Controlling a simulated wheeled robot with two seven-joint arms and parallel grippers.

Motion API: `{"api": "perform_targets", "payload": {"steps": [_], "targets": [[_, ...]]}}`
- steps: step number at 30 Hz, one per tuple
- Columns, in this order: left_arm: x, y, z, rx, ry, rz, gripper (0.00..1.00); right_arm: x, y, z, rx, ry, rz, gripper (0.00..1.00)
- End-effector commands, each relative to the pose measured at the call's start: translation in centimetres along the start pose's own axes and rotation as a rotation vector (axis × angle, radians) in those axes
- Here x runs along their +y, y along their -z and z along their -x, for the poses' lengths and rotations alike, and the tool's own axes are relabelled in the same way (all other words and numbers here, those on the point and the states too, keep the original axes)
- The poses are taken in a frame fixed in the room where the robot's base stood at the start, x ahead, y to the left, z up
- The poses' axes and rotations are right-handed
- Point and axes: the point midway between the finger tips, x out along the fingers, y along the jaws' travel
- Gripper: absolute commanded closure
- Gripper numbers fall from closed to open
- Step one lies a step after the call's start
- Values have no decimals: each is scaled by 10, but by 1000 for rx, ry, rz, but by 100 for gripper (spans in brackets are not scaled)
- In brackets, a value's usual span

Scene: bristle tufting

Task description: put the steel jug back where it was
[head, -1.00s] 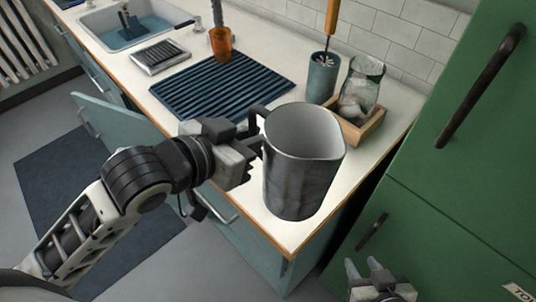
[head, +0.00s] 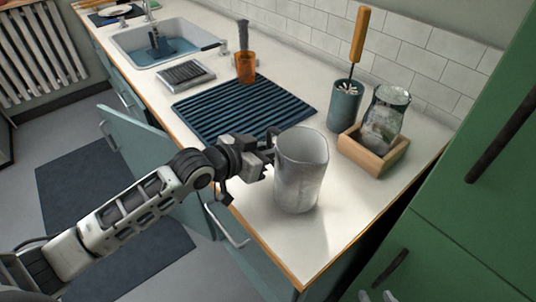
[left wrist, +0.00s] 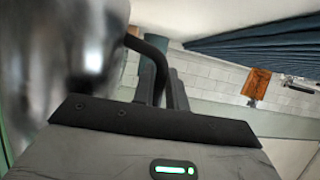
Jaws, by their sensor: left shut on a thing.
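The steel jug (head: 298,178) is upright over the bare front part of the counter, right of the ribbed mat. I cannot tell whether its base touches the counter. My left gripper (head: 268,156) comes from the left and is shut on the jug's dark handle. The handle (left wrist: 150,50) and the blurred shiny jug side (left wrist: 65,55) show in the left wrist view. My right gripper (head: 380,292) is only partly in the head view at the bottom edge, with its fingertips apart and nothing between them.
The dark ribbed mat (head: 243,108) lies behind the left gripper. A wooden tray (head: 372,157) holding a glass jar (head: 386,120) and a teal brush cup (head: 344,105) stand behind the jug. A tall green cabinet (head: 470,200) closes off the right. Counter around the jug is bare.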

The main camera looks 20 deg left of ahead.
Motion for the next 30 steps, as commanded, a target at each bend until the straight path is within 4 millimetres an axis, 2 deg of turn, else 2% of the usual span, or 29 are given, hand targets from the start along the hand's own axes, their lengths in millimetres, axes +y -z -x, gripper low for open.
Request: {"api": "perform_targets", "payload": {"steps": [4, 16, 17, 18, 19, 30], "targets": [[0, -11, -5, 4, -1, 2, 100, -1, -2, 1, -6, 1, -6, 64], [0, -16, -7, 5, -1, 1, 100, -1, -3, 0, -3, 1, -6, 64], [0, -17, -6, 1, 0, 0, 78, -1, -2, 0, -3, 1, -6, 64], [0, -17, -6, 1, 0, 0, 66, -1, -2, 0, -2, 1, -6, 64], [0, -17, -6, 0, 0, 0, 64, -1, -2, 0, -2, 1, -5, 64], [0, -14, -2, -2, 0, 0, 64, 1, 1, 1, 0, 0, 6, 64]]}}
